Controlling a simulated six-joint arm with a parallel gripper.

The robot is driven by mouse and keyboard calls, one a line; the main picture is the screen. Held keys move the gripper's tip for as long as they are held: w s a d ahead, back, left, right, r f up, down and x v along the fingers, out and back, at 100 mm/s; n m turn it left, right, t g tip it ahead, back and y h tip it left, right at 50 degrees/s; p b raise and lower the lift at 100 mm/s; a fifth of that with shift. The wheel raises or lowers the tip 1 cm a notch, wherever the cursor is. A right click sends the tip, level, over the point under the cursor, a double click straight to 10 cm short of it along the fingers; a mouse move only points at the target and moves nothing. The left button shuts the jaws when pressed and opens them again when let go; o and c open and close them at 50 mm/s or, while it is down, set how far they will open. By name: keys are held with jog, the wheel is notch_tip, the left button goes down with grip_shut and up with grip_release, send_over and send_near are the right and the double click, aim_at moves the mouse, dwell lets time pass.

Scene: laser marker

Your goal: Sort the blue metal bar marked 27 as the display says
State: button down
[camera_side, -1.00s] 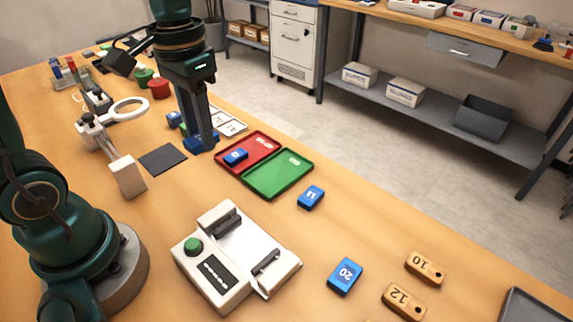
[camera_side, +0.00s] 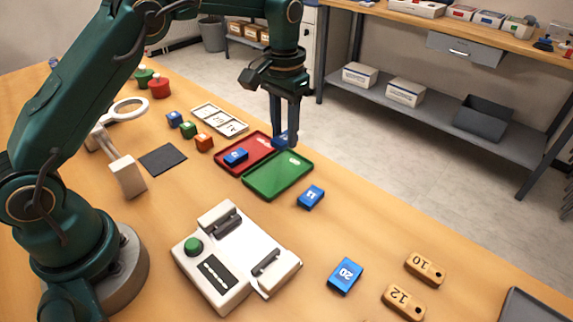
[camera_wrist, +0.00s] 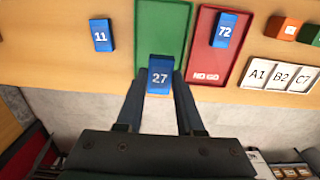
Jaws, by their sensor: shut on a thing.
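The blue metal bar marked 27 (camera_wrist: 160,76) is held between the fingers of my gripper (camera_side: 284,132). In the side view the bar (camera_side: 279,140) is raised near the far edge of the trays. In the wrist view it overlaps the lower end of the green tray (camera_wrist: 146,40). The red tray (camera_wrist: 200,52), labelled NO GO, lies beside the green one and holds a blue bar marked 72 (camera_wrist: 225,30). The green tray (camera_side: 277,177) looks empty. The white device with a green button (camera_side: 232,236) stands in front; I cannot read any display.
Blue bars 11 (camera_side: 311,197) and 20 (camera_side: 345,275) and wooden tags 10 (camera_side: 424,268) and 12 (camera_side: 404,301) lie to the right. A white A1-B2-C7 tray (camera_side: 220,120), small coloured blocks, a dark pad (camera_side: 163,159) and a magnifier (camera_side: 127,108) are left.

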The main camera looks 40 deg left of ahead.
aim_at(285, 169)
jog(key=shift+s+d+f, duration=0.1)
jog(key=shift+f, duration=2.65)
jog(key=shift+f, duration=0.4)
jog(key=shift+c, duration=2.3)
grip_release()
jog(key=shift+r, duration=0.1)
